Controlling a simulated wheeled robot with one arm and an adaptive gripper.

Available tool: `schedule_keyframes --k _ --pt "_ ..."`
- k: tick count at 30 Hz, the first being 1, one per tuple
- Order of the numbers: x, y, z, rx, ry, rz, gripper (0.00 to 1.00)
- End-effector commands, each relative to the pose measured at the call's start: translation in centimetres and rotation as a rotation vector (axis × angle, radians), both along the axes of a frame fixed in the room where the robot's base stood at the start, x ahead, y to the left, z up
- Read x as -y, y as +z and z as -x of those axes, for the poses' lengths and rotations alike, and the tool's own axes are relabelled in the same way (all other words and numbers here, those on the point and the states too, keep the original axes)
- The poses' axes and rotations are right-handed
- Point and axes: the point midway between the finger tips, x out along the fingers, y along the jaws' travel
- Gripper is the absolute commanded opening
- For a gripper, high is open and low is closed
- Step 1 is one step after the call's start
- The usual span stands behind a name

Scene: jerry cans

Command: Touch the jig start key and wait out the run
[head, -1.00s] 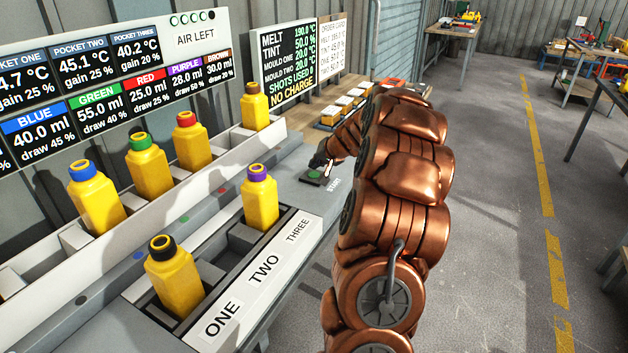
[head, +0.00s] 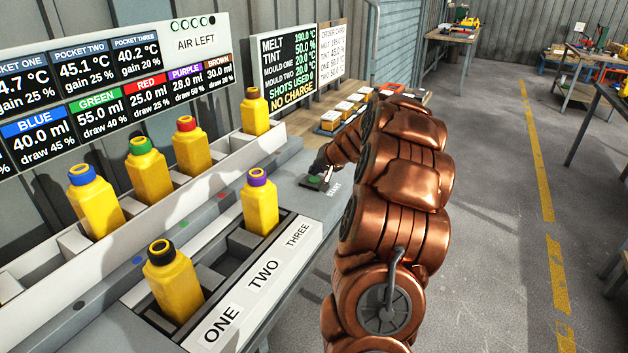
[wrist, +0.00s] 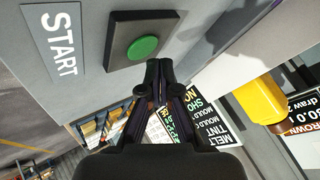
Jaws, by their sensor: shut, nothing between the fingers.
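The start key is a round green button (wrist: 143,48) on a dark square plate, beside a white START label (wrist: 52,42) in the wrist view. In the head view the key (head: 314,181) is on the grey bench top, right of the pockets. My gripper (wrist: 159,66) is shut and empty, its fingertips at the edge of the key plate. In the head view my gripper (head: 321,164) is just above and behind the key. I cannot tell whether the tips touch it. The jig holds a black-capped can (head: 173,282) in pocket one and a purple-capped can (head: 259,203) in pocket three; pocket two is empty.
Cans with blue (head: 95,205), green (head: 150,175), red and brown caps stand in the rack behind. The board (head: 288,65) reads shots used 0 and no charge. The readout panel (head: 100,85) shows AIR LEFT lamps. Open floor (head: 490,250) is on the right.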

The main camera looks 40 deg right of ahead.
Motion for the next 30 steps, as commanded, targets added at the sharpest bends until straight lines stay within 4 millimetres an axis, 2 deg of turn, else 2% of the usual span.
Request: schedule_keyframes --k 15,30 --pt "0.00 -0.02 0.00 0.000 0.000 0.000 0.00" --pt "-0.04 -0.84 -0.01 0.000 0.001 0.001 0.00"
